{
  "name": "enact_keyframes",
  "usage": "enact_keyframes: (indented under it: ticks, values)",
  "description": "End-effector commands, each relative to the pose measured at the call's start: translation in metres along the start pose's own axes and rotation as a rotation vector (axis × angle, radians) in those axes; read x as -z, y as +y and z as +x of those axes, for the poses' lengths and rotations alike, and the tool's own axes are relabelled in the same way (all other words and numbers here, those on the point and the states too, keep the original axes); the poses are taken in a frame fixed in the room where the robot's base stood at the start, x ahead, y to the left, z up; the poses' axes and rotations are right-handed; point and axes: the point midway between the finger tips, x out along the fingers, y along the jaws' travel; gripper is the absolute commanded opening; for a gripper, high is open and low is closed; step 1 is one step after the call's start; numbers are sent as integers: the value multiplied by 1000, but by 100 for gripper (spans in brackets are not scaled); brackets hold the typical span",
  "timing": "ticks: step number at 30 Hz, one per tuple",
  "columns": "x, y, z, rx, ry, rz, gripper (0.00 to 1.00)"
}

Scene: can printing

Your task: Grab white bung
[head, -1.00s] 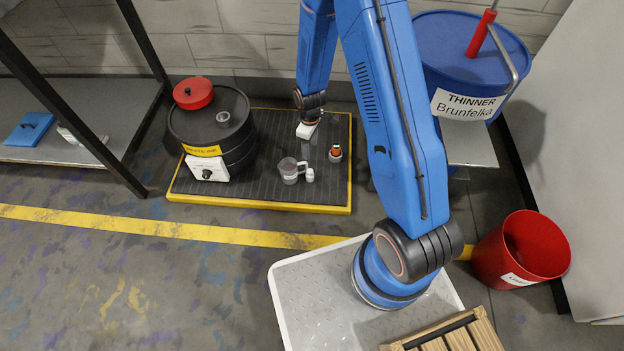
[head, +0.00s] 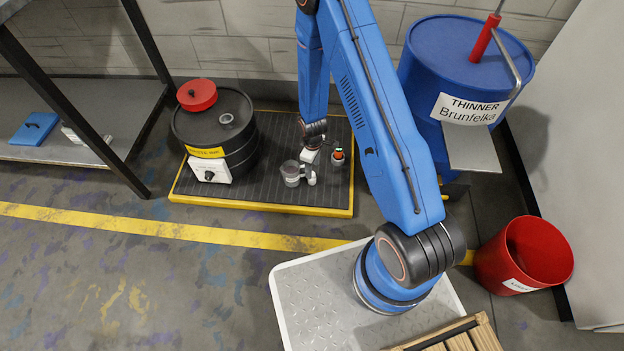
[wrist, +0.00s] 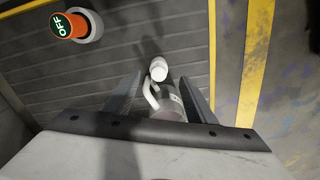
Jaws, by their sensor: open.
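The white bung (wrist: 158,69) is a small white cylinder on the dark ribbed platform in the wrist view, just beyond my fingertips and roughly between their lines. In the head view the bung (head: 312,179) is a small white spot right of the clear jug, partly hidden by my gripper. My gripper (wrist: 160,86) is open and empty, with one dark finger on each side. It also shows in the head view (head: 309,168), low over the platform. The jug (wrist: 170,104), with a white handle, sits between my fingers in the picture, partly hidden by the gripper body.
The clear jug (head: 291,173) stands left of my gripper. A black drum (head: 232,135) with a red lid stands at the platform's left. The platform's yellow edge (head: 260,207) is in front.

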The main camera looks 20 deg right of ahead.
Motion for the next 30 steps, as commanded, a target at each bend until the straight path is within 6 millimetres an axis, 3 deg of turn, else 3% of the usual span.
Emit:
enact_keyframes:
  ticks: [8, 18, 30]
  values:
    - [0, 0, 13, 1, -1, -1, 51]
    - [3, 2, 51, 2, 0, -1, 51]
    - [3, 2, 58, 1, 1, 0, 48]
